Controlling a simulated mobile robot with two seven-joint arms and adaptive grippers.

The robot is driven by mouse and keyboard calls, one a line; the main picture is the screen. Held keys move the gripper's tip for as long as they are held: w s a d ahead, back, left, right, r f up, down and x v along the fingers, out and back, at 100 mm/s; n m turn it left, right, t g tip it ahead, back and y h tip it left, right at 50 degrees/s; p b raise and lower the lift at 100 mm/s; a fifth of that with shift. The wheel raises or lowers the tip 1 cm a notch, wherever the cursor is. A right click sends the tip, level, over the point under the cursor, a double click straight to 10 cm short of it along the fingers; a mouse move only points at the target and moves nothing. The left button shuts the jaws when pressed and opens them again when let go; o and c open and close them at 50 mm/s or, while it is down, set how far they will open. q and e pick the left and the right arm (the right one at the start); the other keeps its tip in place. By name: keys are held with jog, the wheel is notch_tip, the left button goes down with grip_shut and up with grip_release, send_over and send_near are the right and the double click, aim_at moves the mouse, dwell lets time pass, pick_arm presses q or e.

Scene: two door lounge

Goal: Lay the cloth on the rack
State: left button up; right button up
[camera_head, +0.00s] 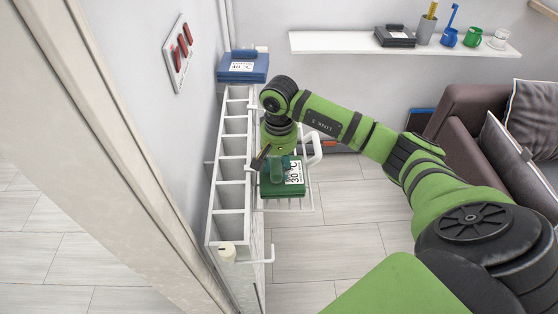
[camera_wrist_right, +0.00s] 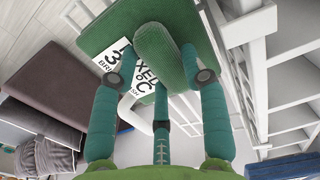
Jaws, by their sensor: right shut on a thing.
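A folded green cloth (camera_head: 282,190) with a white "30°C" wash label and a raised green roll on top is in the head view. My right gripper (camera_head: 274,165) is shut on that roll; in the wrist view the fingers (camera_wrist_right: 165,75) stand around it, with the cloth (camera_wrist_right: 105,30) beyond. The white rack (camera_head: 231,168) is a ladder-like frame along the wall, with a wire shelf (camera_head: 307,203) at its side. The cloth is over that wire shelf; whether it touches is unclear. My left gripper is not in view.
A folded blue cloth (camera_head: 243,68) with a label sits at the rack's far end. A wall shelf (camera_head: 440,47) holds a dark folded item, a pencil cup and mugs. A brown sofa (camera_head: 480,110) stands right. A white hook arm (camera_head: 262,257) juts out at the near end.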

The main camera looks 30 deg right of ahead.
aim_at(279, 166)
jog(key=shift+s+f, duration=0.15)
jog(key=shift+f, duration=0.15)
jog(key=o, duration=1.1)
jog(key=shift+f, duration=0.1)
jog(key=shift+o, duration=0.4)
jog(key=shift+r+b, duration=0.35)
jog(key=shift+r, duration=0.2)
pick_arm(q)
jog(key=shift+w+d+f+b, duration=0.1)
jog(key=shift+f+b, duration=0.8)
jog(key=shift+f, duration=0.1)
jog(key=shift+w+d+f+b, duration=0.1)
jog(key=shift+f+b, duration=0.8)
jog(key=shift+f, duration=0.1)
pick_arm(e)
notch_tip(279, 166, up, 11)
